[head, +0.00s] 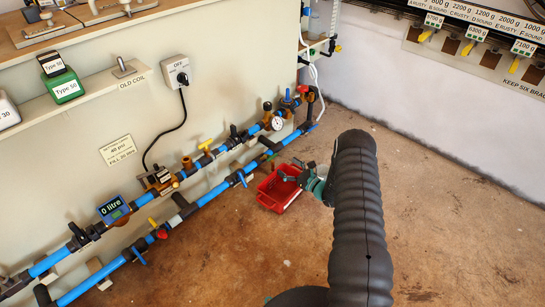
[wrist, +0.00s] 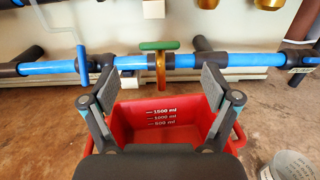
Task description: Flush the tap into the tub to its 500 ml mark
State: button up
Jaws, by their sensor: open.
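The red tub (head: 267,199) sits on the floor below the blue pipes, and its inner wall (wrist: 135,118) shows white marks for 1500, 1000 and 500 ml in the wrist view. I see no water in the visible part; its near part is hidden by my gripper. A brass tap (wrist: 160,68) with a green handle (wrist: 158,45) is on the pipe just beyond the tub. My gripper (wrist: 160,88) is open and empty, its fingers spread over the tub with the tap beyond and between them. It also shows beside the tub in the head view (head: 304,174).
A blue lever (wrist: 82,66) is left of the tap. A grey container (wrist: 290,165) stands right of the tub. The meter (head: 112,208) reads 0 litre; a pressure gauge (head: 277,124) is farther along the upper pipe. The floor right of my arm is clear.

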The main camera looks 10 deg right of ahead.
aim_at(273, 157)
jog(key=x, duration=0.9)
jog(key=shift+a, duration=0.1)
jog(key=c, duration=1.2)
jog(key=shift+o, duration=0.2)
